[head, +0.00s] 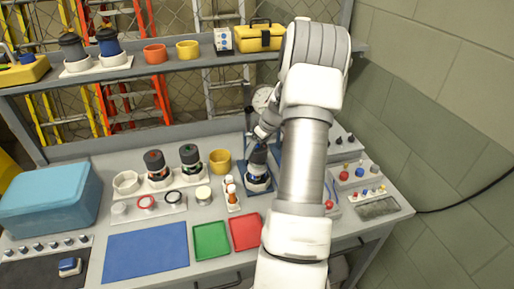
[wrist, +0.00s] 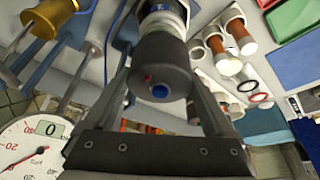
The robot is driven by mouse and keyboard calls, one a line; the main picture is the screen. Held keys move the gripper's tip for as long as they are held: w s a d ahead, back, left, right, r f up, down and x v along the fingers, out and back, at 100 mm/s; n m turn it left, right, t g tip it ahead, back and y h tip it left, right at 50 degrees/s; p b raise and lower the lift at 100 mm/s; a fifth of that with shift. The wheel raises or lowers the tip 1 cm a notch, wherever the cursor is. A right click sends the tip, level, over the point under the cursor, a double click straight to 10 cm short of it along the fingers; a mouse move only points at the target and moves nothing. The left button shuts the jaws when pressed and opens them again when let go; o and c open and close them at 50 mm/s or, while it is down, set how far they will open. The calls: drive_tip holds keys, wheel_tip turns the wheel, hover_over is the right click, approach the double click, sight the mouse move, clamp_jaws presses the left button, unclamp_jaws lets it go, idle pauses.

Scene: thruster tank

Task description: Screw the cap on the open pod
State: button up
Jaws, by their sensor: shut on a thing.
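The open pod (head: 257,181) stands upright on a blue plate at the back middle of the bench. It has a dark body with a light band; its blue and white side shows in the wrist view (wrist: 166,12). The dark grey cap (wrist: 160,66) with a blue centre is at the pod's top end, in line with it. My gripper (head: 261,142) is above the pod, its fingers on both sides of the cap in the wrist view (wrist: 162,84), shut on it. I cannot tell whether the cap is fully seated.
Two other dark pods (head: 190,157) stand in a white rack at left. In front lies a tray of rings (head: 146,202). Small orange-and-white bottles (head: 231,192) stand close left of the pod. A dial gauge (wrist: 32,145) is near my gripper. Blue, green and red mats (head: 146,252) lie in front.

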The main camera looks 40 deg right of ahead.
sight(257, 157)
drive_tip(key=shift+f+b, duration=2.25)
drive_tip(key=shift+b, duration=0.8)
idle(1.5)
drive_tip(key=o, duration=1.1)
drive_tip(key=shift+c, duration=0.2)
drive_tip(key=v, duration=1.7)
drive_tip(key=shift+r+b, duration=0.3)
drive_tip(key=shift+b, duration=0.1)
